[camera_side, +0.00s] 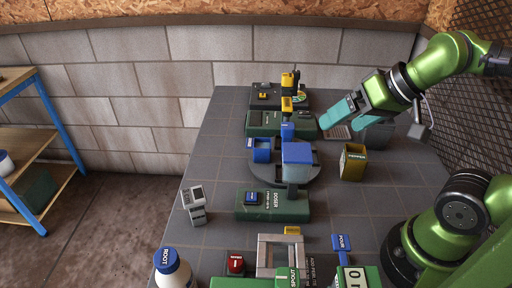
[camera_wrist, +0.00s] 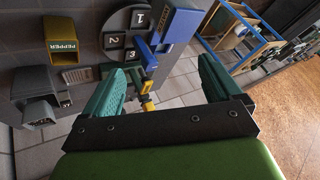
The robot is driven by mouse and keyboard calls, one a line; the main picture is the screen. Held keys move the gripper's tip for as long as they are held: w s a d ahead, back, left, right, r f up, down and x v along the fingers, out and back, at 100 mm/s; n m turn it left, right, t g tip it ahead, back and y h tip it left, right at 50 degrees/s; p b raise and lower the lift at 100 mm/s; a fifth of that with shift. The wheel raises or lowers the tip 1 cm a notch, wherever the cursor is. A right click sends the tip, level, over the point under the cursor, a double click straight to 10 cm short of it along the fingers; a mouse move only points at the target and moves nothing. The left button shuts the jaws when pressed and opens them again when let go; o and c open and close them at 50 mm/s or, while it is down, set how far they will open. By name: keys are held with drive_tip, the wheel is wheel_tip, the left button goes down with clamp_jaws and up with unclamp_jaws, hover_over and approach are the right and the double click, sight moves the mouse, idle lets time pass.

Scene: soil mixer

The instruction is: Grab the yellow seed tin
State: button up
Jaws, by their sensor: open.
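The yellow seed tin (camera_side: 353,162) is a mustard-yellow open-topped box standing on the grey table, right of the round dark platform. In the wrist view the yellow tin (camera_wrist: 62,47) is at the upper left with a PEPPER label. My gripper (camera_side: 335,120) has teal fingers and is above the table, behind and above the tin in the side view. In the wrist view my gripper (camera_wrist: 166,72) is open with its fingers wide apart. The tin lies left of both fingers, outside the gap, and nothing is held.
A blue hopper (camera_side: 297,153) and a small blue box (camera_side: 262,150) stand by the round platform (camera_wrist: 125,22) left of the tin. A dark grey box (camera_side: 378,135) is behind the tin. A green DOSER unit (camera_side: 272,205) is in front. Bare table lies right of the tin.

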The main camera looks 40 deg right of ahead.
drive_tip(key=m+g+h, duration=0.2)
drive_tip(key=m+g, duration=0.4)
drive_tip(key=g, duration=0.1)
approach(353, 162)
drive_tip(key=w+d+r, duration=0.2)
drive_tip(key=d+r, duration=0.1)
drive_tip(key=shift+m, duration=0.3)
wheel_tip(353, 162, down, 11)
drive_tip(key=shift+d, duration=0.1)
drive_tip(key=shift+s+d+f, duration=0.1)
drive_tip(key=shift+s+f, duration=0.05)
drive_tip(key=shift+f, duration=1.2)
drive_tip(key=shift+s+d+f, duration=0.1)
drive_tip(key=shift+f, duration=1.25)
drive_tip(key=shift+c, duration=0.3)
drive_tip(key=c, duration=1)
